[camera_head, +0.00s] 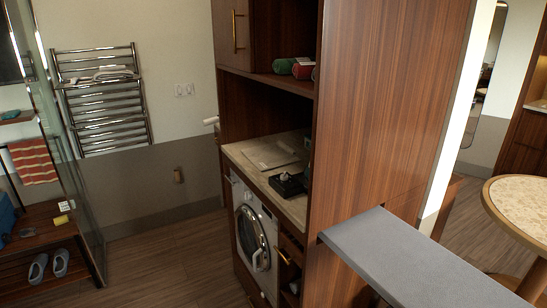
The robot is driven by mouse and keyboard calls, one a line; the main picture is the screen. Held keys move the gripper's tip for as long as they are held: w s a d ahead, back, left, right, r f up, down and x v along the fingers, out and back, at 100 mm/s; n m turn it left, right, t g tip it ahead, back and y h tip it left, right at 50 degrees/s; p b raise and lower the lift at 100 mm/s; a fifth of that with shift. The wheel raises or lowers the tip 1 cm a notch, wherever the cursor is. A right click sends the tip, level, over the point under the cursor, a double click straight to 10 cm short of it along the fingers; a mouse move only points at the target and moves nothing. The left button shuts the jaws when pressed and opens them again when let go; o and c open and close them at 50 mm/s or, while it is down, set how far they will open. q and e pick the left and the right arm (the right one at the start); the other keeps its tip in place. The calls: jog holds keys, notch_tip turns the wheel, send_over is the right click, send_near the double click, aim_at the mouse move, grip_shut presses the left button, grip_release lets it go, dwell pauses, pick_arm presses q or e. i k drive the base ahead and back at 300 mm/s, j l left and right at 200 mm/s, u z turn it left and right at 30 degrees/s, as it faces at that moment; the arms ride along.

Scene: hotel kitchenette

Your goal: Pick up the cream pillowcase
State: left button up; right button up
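A flat, pale cream folded cloth (272,153) lies on the counter above the washing machine; it may be the cream pillowcase, but it is too small to be sure. A whitish folded cloth (113,74) also rests on the chrome towel rack at the far left wall. Neither of my grippers shows in the head view.
The counter (245,152) sits in a wooden cabinet niche over a washing machine (256,243), with a black object (289,184) near its front. A tall wood panel (385,110) and grey ledge (420,262) stand at right. A glass panel (62,130) stands left. Floor (165,262) between is clear.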

aim_at(266, 157)
jog(key=z, duration=0.35)
jog(key=i+j+z, duration=0.15)
jog(key=j+z, duration=1.25)
jog(key=j, duration=0.1)
